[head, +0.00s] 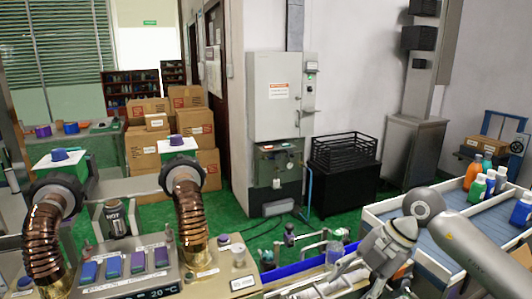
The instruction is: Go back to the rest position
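My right arm comes in from the lower right, and its wrist and gripper (378,262) point down at the bottom centre-right. The fingertips are small and overlap grey metal parts, so I cannot tell whether they are open or shut. My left gripper is not in view.
The blue-grey conveyor (445,235) has pale side rails and lies under my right arm. A grey cabinet (275,110), a black crate (343,152) and stacked cardboard boxes (143,150) stand behind on green floor.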

